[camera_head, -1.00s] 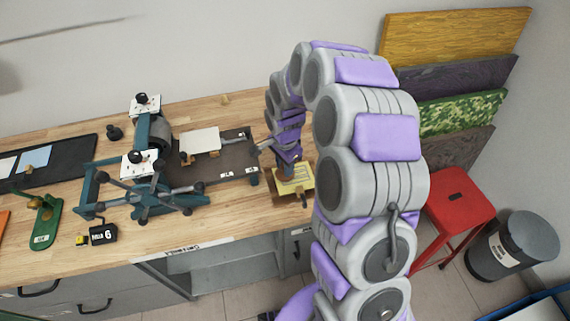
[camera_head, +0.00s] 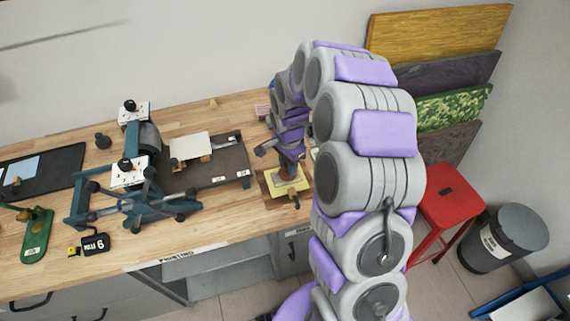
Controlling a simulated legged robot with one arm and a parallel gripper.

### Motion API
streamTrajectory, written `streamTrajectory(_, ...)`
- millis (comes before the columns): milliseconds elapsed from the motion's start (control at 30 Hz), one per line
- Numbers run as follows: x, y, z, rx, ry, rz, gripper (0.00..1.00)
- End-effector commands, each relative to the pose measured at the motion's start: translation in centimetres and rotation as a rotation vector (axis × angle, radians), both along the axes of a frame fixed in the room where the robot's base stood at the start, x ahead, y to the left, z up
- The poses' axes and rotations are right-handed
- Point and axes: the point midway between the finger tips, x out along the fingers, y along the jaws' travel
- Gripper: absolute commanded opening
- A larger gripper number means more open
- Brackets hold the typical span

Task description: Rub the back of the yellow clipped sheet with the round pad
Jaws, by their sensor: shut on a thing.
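The yellow sheet (camera_head: 282,189) lies on a small brown board (camera_head: 268,193) near the front right of the wooden bench. A small dark clip (camera_head: 294,200) shows at its front edge. My gripper (camera_head: 289,172) points down over the sheet, shut on a small brownish piece that I take for the round pad. The pad's lower face and its contact with the sheet are too small to make out. My arm hides the right side of the sheet and board.
A teal press (camera_head: 140,170) with a dark bed (camera_head: 228,168) stands left of the board. A red stool (camera_head: 452,190) and grey bin (camera_head: 505,238) stand on the floor at right.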

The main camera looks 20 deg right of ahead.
Motion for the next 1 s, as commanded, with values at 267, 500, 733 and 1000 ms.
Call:
streamTrajectory(267,0.0,-1.1,-0.1,0.0,0.0,-0.002,0.04)
streamTrajectory(500,0.0,-2.0,-0.2,0.0,0.0,-0.001,0.04)
streamTrajectory(733,0.0,-1.2,-0.2,0.001,0.0,0.0,0.04)
streamTrajectory(1000,0.0,0.0,-0.1,0.001,0.0,0.0,0.04)
